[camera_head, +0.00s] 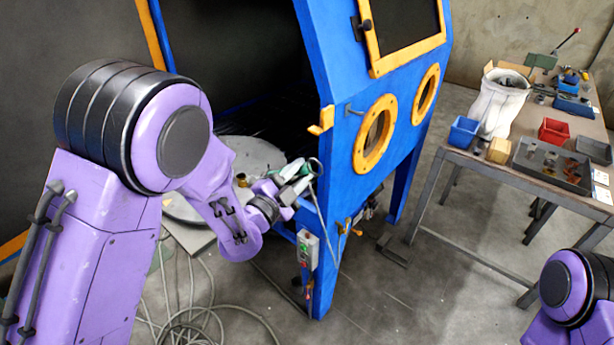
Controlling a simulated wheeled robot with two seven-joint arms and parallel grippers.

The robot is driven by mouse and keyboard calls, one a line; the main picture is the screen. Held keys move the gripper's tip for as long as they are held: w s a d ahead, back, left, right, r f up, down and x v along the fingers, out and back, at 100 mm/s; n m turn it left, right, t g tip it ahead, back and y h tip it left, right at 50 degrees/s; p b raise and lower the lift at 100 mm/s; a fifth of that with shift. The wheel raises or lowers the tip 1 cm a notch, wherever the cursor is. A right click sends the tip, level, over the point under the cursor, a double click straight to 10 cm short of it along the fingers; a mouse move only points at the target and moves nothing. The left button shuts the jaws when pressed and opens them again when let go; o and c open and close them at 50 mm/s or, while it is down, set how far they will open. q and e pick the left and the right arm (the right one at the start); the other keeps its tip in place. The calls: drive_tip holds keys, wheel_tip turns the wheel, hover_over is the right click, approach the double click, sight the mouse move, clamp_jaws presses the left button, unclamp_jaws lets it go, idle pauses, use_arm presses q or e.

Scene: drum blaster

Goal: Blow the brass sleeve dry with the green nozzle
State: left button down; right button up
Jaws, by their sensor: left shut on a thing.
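My left gripper (297,178) reaches in at the open side of the blue blast cabinet and is shut on the green nozzle (304,169). The nozzle is small in the picture and partly covered by the fingers. A small brass-coloured piece, which looks like the brass sleeve (241,179), stands on the round grey turntable (256,153), to the left of the gripper and apart from it. My left forearm hides part of the turntable. Only a purple part of my right arm shows at the lower right; its gripper is out of view.
The blue cabinet (342,110) has two orange-rimmed ports. A small control box (307,250) hangs on its front leg. Loose hoses (205,325) lie on the floor. A workbench (463,158) at right holds red and blue bins, a white sack and a tray.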

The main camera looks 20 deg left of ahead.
use_arm(q)
drive_tip(key=shift+w+a+f, duration=0.25)
drive_tip(key=shift+a+f, duration=0.2)
drive_tip(key=shift+a, duration=0.25)
drive_tip(key=shift+w+a+b, duration=0.3)
drive_tip(key=shift+w+b, duration=0.1)
drive_tip(key=shift+w, duration=0.4)
wheel_tip(320, 180, up, 6)
drive_tip(key=p, duration=0.4)
drive_tip(key=shift+r, duration=0.1)
